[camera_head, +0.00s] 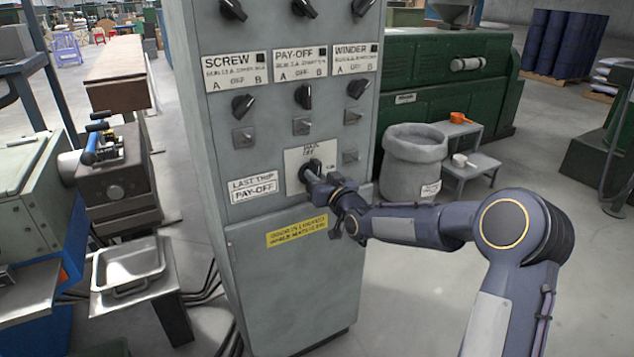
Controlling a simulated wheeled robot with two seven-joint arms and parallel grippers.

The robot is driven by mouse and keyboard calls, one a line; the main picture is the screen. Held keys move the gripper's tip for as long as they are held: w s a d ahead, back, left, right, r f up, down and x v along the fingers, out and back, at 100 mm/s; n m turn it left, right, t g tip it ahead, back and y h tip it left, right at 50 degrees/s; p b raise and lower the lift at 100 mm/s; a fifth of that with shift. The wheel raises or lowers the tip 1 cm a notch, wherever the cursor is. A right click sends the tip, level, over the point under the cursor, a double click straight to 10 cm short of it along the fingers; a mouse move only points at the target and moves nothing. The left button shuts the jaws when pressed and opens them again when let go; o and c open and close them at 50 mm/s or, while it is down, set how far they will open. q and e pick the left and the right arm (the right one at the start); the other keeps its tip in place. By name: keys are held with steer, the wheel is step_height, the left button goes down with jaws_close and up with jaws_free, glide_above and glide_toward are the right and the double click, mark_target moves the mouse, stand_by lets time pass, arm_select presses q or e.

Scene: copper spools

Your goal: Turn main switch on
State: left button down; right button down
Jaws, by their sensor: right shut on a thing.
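The main switch (311,168) is a dark rotary knob on a pale plate low on the front of the grey control cabinet (290,280). My right gripper (313,178) reaches in from the right and is shut on the knob, its fingers covering part of it. The knob's exact angle is hard to tell behind the fingers. The plate's lettering is small and partly hidden. My left gripper is not in view.
Above are black selector knobs (304,96) under SCREW, PAY-OFF and WINDER labels. A machine with a metal tray (128,262) stands left. A grey sack (412,160) and a small step stand (470,160) are behind my right arm. Floor at right is open.

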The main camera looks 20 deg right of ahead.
steer(key=shift+d+f+m+b, duration=0.15)
steer(key=shift+m+b, duration=1.95)
steer(key=shift+m, duration=0.55)
steer(key=shift+d+f+m+b, duration=0.1)
steer(key=shift+f+m+b, duration=0.1)
steer(key=shift+m+b, duration=2.25)
steer(key=shift+d+f+m+b, duration=0.15)
steer(key=shift+m+b, duration=1.65)
steer(key=shift+m, duration=1.1)
steer(key=c, duration=1.3)
jaws_free()
steer(key=shift+s+d+b, duration=0.2)
steer(key=shift+s+b, duration=0.1)
steer(key=shift+s, duration=1)
steer(key=shift+s+d+b, duration=0.2)
steer(key=shift+s+b, duration=0.15)
steer(key=shift+s, duration=0.9)
steer(key=shift+s+d+b, duration=0.2)
steer(key=shift+s+b, duration=0.1)
steer(key=shift+s, duration=1)
